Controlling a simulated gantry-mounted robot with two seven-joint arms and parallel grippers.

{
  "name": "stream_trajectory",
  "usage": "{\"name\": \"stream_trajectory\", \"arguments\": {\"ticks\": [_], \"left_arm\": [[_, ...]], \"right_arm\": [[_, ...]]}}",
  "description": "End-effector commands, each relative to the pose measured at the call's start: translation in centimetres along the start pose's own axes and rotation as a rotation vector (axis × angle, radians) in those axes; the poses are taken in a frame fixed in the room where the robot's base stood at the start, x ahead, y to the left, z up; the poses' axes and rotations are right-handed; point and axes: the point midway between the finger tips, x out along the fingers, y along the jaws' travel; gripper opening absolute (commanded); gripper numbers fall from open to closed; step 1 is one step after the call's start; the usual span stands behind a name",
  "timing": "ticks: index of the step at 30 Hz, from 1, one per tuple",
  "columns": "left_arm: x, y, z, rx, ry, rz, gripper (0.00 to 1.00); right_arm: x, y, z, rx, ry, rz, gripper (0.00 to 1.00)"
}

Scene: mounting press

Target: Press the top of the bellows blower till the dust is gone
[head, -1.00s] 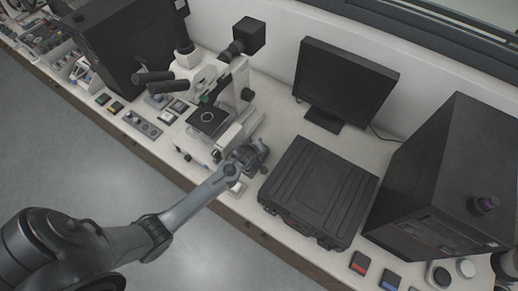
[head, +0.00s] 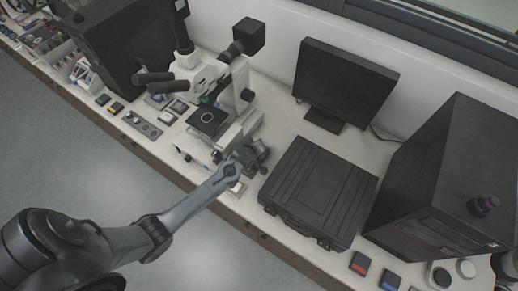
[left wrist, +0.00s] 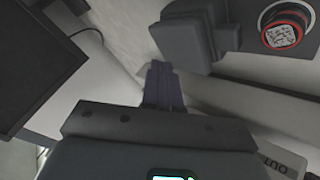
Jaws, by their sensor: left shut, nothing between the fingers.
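I cannot pick out the bellows blower for certain in either view; my left gripper and wrist cover part of the bench by the microscope's front right. My left gripper (head: 254,155) is over the bench between the microscope (head: 207,120) and the black case. In the left wrist view its fingers (left wrist: 162,84) are together and empty. A red-rimmed round piece with a white-speckled face (left wrist: 283,33) shows at the upper right of that view, apart from the fingertips. I cannot tell whether the speckles are dust. My right gripper is not clearly in view.
A ribbed black case (head: 318,190) lies just right of my left gripper. A monitor (head: 345,80) stands behind it, and a large black cabinet (head: 440,180) stands at the right. Small boxes and trays line the bench's left part. The front bench edge runs below my forearm.

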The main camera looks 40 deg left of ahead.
Motion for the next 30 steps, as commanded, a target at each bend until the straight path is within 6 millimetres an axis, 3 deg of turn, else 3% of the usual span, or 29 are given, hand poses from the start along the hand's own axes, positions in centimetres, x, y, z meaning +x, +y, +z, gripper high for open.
{"name": "stream_trajectory", "arguments": {"ticks": [30], "left_arm": [[0.52,-0.35,0.39,-0.001,0.0,0.001,0.0]], "right_arm": [[0.26,0.02,0.09,-0.001,-0.001,0.001,0.43]]}}
